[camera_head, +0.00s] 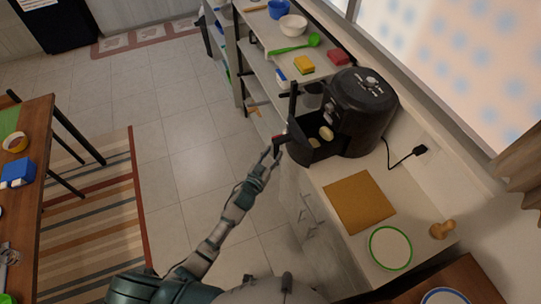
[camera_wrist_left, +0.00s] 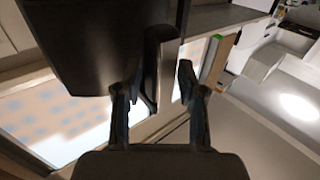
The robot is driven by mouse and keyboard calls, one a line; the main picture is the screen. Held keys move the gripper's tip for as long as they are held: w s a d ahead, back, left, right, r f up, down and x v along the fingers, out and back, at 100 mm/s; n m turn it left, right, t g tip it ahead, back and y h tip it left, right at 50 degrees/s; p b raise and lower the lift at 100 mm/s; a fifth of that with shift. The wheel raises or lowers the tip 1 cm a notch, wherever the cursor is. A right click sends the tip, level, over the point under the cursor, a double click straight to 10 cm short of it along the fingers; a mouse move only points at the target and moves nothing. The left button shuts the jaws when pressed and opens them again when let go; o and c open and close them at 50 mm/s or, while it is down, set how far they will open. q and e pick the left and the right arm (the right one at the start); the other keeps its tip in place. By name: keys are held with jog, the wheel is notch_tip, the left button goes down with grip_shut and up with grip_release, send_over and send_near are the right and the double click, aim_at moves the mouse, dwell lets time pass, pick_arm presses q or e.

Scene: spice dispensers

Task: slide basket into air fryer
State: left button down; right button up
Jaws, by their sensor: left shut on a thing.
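The black air fryer (camera_head: 365,105) stands on the counter against the window wall. Its basket (camera_head: 299,152) is pulled partly out of the front, toward the left, with pale food pieces (camera_head: 325,133) visible in it. My left gripper (camera_head: 277,147) reaches up to the basket's front and is shut on the basket handle. In the left wrist view the dark handle (camera_wrist_left: 160,65) shows between the two fingers (camera_wrist_left: 158,95), with a large dark surface at upper left. The exact finger contact is partly hidden. My right gripper is not in view.
A brown board (camera_head: 358,202), a green-rimmed plate (camera_head: 390,248) and a wooden item (camera_head: 442,229) are on the counter in front. A black cord (camera_head: 402,160) lies beside the fryer. Sponges (camera_head: 304,65), a green spoon (camera_head: 297,45) and bowls (camera_head: 293,26) are behind it.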

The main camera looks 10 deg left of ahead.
aim_at(289, 147)
pick_arm(q)
jog(key=shift+w+d+r+b, duration=0.1)
jog(key=shift+w+d+b, duration=0.25)
jog(key=shift+w+d, duration=0.4)
jog(key=shift+w+d+f+b, duration=0.1)
jog(key=shift+w+d+b, duration=0.25)
jog(key=shift+d, duration=0.65)
jog(key=shift+w+d+r+b, duration=0.1)
jog(key=shift+w+d+b, duration=0.2)
jog(key=shift+w+d, duration=0.45)
jog(key=shift+s+d, duration=0.1)
jog(key=shift+d, duration=0.05)
jog(key=shift+f, duration=0.3)
dwell(0.6)
dwell(0.9)
